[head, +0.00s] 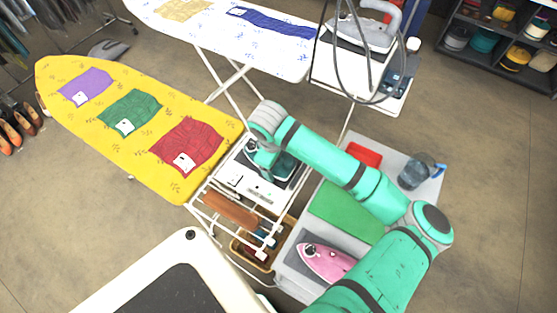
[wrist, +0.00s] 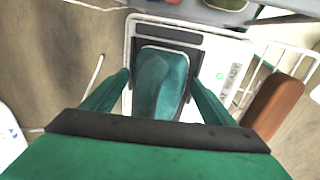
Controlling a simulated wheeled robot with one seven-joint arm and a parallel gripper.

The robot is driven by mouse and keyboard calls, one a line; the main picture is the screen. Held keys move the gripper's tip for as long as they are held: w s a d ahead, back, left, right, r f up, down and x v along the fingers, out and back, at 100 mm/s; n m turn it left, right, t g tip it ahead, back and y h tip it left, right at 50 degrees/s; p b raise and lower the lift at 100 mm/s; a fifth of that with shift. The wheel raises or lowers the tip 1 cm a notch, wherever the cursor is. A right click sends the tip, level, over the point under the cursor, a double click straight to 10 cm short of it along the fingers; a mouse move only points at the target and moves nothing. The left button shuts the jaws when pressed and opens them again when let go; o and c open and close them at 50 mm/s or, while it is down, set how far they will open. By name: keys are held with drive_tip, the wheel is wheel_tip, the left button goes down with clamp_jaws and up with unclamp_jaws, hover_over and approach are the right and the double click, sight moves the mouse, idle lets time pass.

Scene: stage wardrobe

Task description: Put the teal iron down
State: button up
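The teal iron (head: 287,165) rests on the dark pad of a white iron stand (head: 262,190) at the end of the yellow ironing board. In the wrist view the teal iron (wrist: 160,85) lies between the fingers of my gripper (wrist: 160,77), over the dark pad on the white stand (wrist: 225,65). The fingers are spread wide, with a narrow gap showing on each side of the iron. In the head view my gripper (head: 262,157) is right at the iron, and my arm partly hides it.
The yellow board (head: 100,75) holds purple, green and red cloths.

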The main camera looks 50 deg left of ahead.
idle(0.3)
wheel_tip(320, 180, up, 12)
drive_tip(key=s, duration=0.2)
drive_tip(key=shift+d, duration=0.35)
drive_tip(key=shift+s, duration=0.1)
idle(0.4)
